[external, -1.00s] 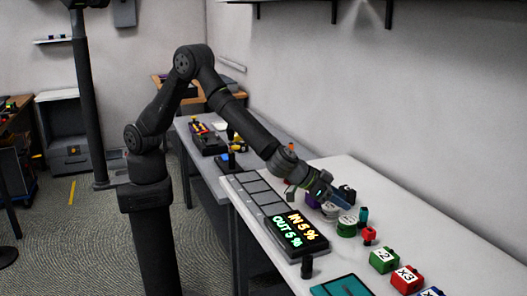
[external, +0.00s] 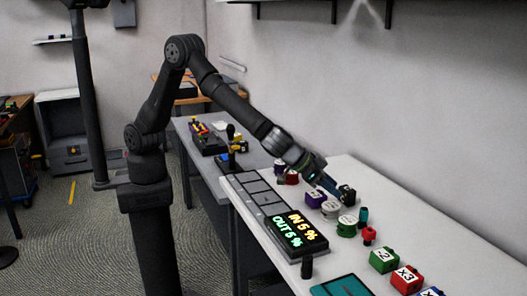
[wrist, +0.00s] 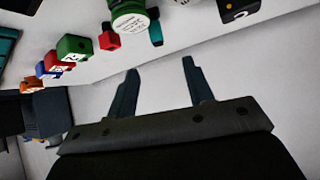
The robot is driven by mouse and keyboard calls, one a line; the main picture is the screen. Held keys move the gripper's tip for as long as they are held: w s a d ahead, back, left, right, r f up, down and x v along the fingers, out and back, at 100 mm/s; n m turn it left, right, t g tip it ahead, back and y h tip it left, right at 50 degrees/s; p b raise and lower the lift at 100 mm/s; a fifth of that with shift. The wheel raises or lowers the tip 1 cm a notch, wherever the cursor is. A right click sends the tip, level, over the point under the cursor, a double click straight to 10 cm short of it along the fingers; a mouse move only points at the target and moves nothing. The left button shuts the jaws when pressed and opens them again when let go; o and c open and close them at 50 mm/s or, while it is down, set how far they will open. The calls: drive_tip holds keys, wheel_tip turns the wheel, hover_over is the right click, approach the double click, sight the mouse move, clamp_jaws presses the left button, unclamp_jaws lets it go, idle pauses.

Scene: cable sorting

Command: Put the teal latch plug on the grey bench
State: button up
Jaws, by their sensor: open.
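The teal latch plug (external: 364,215) stands on the white bench (external: 410,235), just right of a green round piece. In the wrist view the teal plug (wrist: 155,32) shows beside the green piece, beyond the fingertips. My gripper (external: 332,187) is above the white bench, up and left of the plug and apart from it. Its two fingers (wrist: 160,67) are spread with nothing between them in the wrist view. The grey bench (external: 257,160) stands behind the white bench, partly hidden by my arm.
The green round piece (external: 347,226), a red plug (external: 369,235) and a black block (external: 346,194) are close around the teal plug. Numbered blocks (external: 384,260) line the right. A display panel (external: 297,232) stands in front. The grey bench holds a lever box (external: 232,155) and other items.

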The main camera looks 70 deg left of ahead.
sight(360, 213)
drive_tip(key=shift+g, duration=0.5)
drive_tip(key=x, duration=1.5)
drive_tip(key=shift+w+d, duration=0.1)
drive_tip(key=shift+d, duration=0.05)
clamp_jaws()
drive_tip(key=shift+r, duration=0.1)
